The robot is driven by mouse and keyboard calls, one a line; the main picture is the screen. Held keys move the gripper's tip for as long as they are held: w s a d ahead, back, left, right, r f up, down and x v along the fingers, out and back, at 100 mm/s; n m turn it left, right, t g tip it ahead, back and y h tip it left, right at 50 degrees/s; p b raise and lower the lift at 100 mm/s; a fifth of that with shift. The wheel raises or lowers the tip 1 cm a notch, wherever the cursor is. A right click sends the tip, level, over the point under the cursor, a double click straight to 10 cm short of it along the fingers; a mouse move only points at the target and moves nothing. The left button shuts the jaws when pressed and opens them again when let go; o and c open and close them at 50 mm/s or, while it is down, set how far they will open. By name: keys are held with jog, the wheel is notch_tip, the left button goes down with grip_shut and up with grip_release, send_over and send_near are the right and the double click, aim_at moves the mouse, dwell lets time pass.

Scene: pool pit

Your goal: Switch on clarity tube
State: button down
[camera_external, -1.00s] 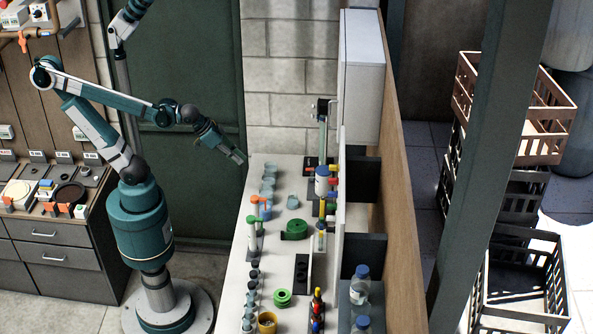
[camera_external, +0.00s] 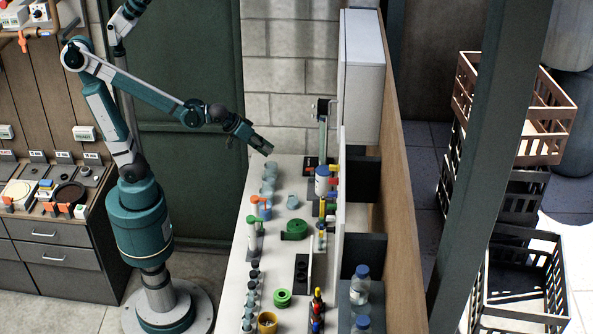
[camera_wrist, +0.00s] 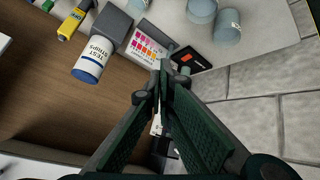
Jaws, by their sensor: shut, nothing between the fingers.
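My gripper (camera_external: 267,149) is shut and empty, in the air above the far end of the white bench. A tall, thin upright device (camera_external: 323,132), which may be the clarity tube, stands at the bench's far end, right of my gripper. A dark base with a red part (camera_external: 312,162) lies at its foot. In the wrist view my closed fingertips (camera_wrist: 163,66) point toward a dark box with an orange-red patch (camera_wrist: 188,61). A colour chart card (camera_wrist: 151,45) is beside it. My fingers hide part of a device behind them. I cannot read any switch setting.
A white test strips bottle (camera_wrist: 91,60) stands near the wooden panel. Several pale blue cups (camera_external: 268,180) line the bench's left side. A green ring-like object (camera_external: 294,229) lies mid-bench. A block wall (camera_external: 285,75) closes the far end.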

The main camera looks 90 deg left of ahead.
jog(key=w+a+f+n+y+p, duration=0.1)
jog(key=w+a+f+n, duration=0.3)
jog(key=w+a, duration=0.4)
jog(key=w+a+f+n+y+p, duration=0.1)
jog(key=w+a+f+n, duration=0.4)
jog(key=a, duration=0.6)
jog(key=shift+w+a+f+n+t+y+p, duration=0.2)
jog(key=shift+w+f+n+t+y+p, duration=0.15)
jog(key=shift+w+f+y, duration=0.6)
jog(key=shift+w+f+h, duration=0.15)
jog(key=shift+w+h, duration=0.1)
jog(key=shift+w, duration=0.2)
jog(key=shift+w+f+b, duration=0.2)
jog(key=shift+f+b, duration=0.7)
jog(key=shift+f, duration=0.7)
jog(key=shift+w+f+b, duration=0.2)
jog(key=shift+f+b, duration=0.65)
jog(key=shift+f, duration=0.7)
jog(key=shift+w+f+b, duration=0.2)
jog(key=shift+f+b, duration=0.7)
jog(key=shift+f, duration=0.2)
jog(key=shift+f+b, duration=0.55)
jog(key=shift+b, duration=0.1)
jog(key=shift+r, duration=0.55)
